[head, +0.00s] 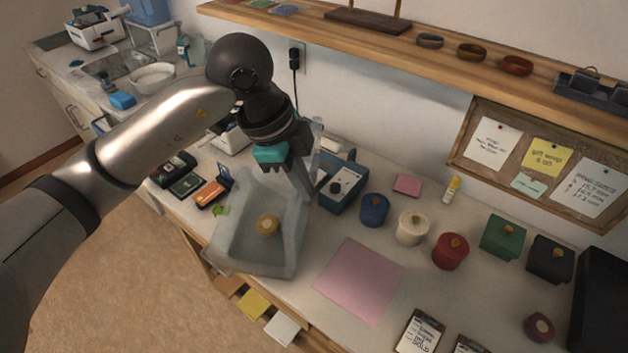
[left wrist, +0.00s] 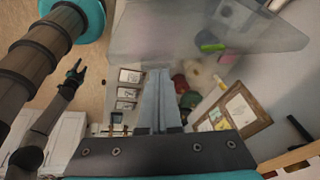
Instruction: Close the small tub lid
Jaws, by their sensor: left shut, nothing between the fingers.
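The small tub (head: 222,248) is a translucent grey box on the bench, with a round yellowish piece (head: 267,224) inside it. Its top is open in the head view. A translucent panel that looks like its lid (head: 316,132) stands raised at the back, partly hidden by my left gripper. A large clear panel, probably the lid, also shows in the left wrist view (left wrist: 205,30). My left gripper (head: 306,190) is shut and empty, pointing down at the tub's back right side; I cannot tell whether it touches the lid. My right gripper (left wrist: 74,78) shows small in the left wrist view.
A blue bin (head: 345,195) stands close to the right of my left gripper. Several coloured canisters, such as the red one (head: 450,252), stand further right. A pink mat (head: 360,280) lies beside the tub. A wooden shelf (head: 440,60) overhangs the bench's back.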

